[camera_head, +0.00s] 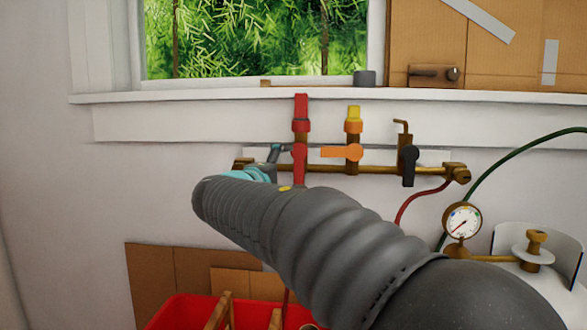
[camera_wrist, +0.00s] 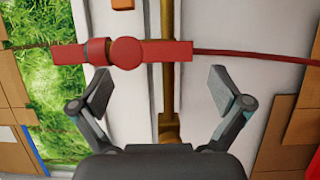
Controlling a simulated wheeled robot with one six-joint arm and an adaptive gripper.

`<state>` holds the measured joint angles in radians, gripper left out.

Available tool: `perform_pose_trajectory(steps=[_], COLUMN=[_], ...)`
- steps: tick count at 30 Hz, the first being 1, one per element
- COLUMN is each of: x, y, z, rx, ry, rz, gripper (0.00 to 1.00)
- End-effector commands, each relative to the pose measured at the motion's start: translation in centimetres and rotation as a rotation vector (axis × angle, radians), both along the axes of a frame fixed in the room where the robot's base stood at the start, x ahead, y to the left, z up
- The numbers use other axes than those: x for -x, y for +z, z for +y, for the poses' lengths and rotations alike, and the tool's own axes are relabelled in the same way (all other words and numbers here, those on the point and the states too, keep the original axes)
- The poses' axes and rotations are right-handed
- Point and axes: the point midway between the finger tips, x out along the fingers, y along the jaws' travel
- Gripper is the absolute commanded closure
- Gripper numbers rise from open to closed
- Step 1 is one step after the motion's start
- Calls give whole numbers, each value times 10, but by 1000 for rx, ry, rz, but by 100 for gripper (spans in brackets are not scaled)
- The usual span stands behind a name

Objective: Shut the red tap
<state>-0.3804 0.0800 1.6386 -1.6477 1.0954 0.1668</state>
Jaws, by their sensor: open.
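The red tap (camera_head: 300,125) stands at the left of the brass pipe below the window sill. Its red handle (camera_head: 299,162) points straight down, in line with the tap body. In the wrist view, which is turned sideways, the red tap (camera_wrist: 126,53) crosses the pipe, with its handle (camera_wrist: 168,54) reaching right. My gripper (camera_wrist: 160,85) is open and empty, its two fingers apart, with the tap just beyond the fingertips. No contact shows. In the head view, my arm hides most of the gripper; part of a finger shows beside the red handle.
On the same brass pipe (camera_head: 378,169) are a tap with a sideways orange handle (camera_head: 341,151) and one with a downward black handle (camera_head: 409,165). A gauge (camera_head: 463,222) and a white cylinder (camera_head: 510,275) stand right. A red crate (camera_head: 180,314) lies below.

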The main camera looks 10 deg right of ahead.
Motion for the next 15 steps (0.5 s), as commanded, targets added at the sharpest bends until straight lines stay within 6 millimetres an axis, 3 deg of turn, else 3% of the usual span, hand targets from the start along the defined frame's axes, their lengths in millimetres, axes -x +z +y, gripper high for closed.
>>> perform_pose_trajectory(steps=[7,15], x=[-31,-46], y=[0,0], z=[-27,-38], rx=[1,1], ry=[-1,1], rz=[1,1], gripper=[0,0])
